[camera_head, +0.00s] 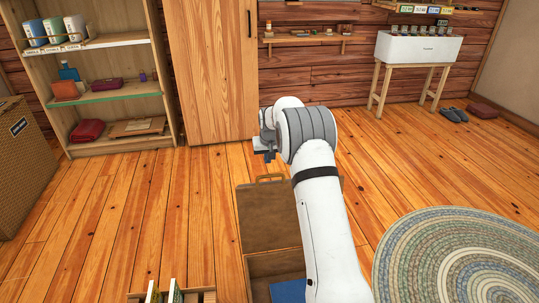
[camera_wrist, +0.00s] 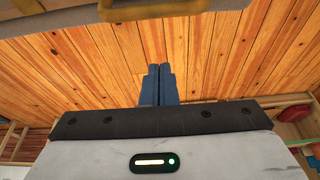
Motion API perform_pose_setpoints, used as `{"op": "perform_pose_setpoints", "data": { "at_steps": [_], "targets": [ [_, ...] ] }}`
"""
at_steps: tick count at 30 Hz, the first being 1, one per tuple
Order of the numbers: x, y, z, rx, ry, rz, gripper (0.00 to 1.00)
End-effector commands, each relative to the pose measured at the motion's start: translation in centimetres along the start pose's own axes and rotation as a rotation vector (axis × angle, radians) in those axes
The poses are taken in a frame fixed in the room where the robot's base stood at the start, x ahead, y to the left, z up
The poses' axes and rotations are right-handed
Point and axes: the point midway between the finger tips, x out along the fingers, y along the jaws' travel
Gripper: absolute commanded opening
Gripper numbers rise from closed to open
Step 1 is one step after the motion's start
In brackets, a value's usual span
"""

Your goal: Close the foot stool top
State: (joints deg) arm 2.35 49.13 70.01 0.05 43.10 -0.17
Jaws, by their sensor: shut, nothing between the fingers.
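The foot stool is a brown box, seen in the head view with its top (camera_head: 262,215) raised open and a handle on the top's upper edge. Its open body (camera_head: 275,264) lies below, partly hidden by my arm, with something blue inside. My gripper (camera_head: 265,153) is just above and beyond the top's upper edge in the head view; I cannot tell if it touches. In the wrist view my gripper (camera_wrist: 155,84) has its two blue fingers together and empty, with floor behind them. A brown edge (camera_wrist: 60,14) crosses the top of that view, probably the stool top.
A shelf unit (camera_head: 118,90) stands at the back left, beside a tall wooden cabinet (camera_head: 212,70). A wicker box (camera_head: 22,160) is at the left, a round braided rug (camera_head: 460,255) at the right. A small wooden crate (camera_head: 205,296) is at the bottom. Floor left of the stool is clear.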

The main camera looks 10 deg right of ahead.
Motion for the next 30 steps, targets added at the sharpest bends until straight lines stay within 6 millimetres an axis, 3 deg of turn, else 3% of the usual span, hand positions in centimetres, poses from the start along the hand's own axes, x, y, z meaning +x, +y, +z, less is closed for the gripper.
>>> {"op": "perform_pose_setpoints", "data": {
  "at_steps": [1, 4, 15, 30],
  "targets": [
    [1.6, 0.0, 0.2, 0.000, -0.002, 0.000, 0.00],
    [3.8, 0.0, 0.2, 0.000, -0.003, 0.000, 0.00],
    [2.0, -0.1, 3.5, -0.001, 0.000, 0.000, 0.00],
    [1.8, 0.0, 3.8, -0.002, 0.003, -0.001, 0.00]
  ]
}}
